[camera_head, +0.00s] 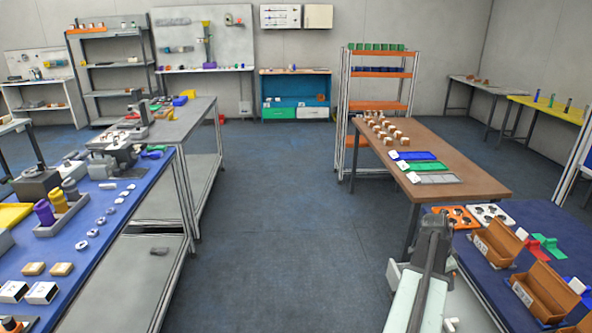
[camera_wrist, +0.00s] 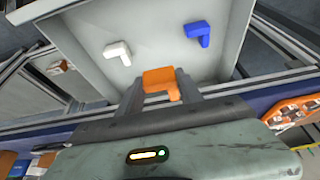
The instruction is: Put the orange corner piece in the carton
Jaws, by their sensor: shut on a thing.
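In the wrist view my gripper (camera_wrist: 159,84) is shut on the orange corner piece (camera_wrist: 158,78), which sits between the two fingers. In the head view the gripper and orange piece cannot be made out.
The floor (camera_head: 290,220) in the middle is clear.

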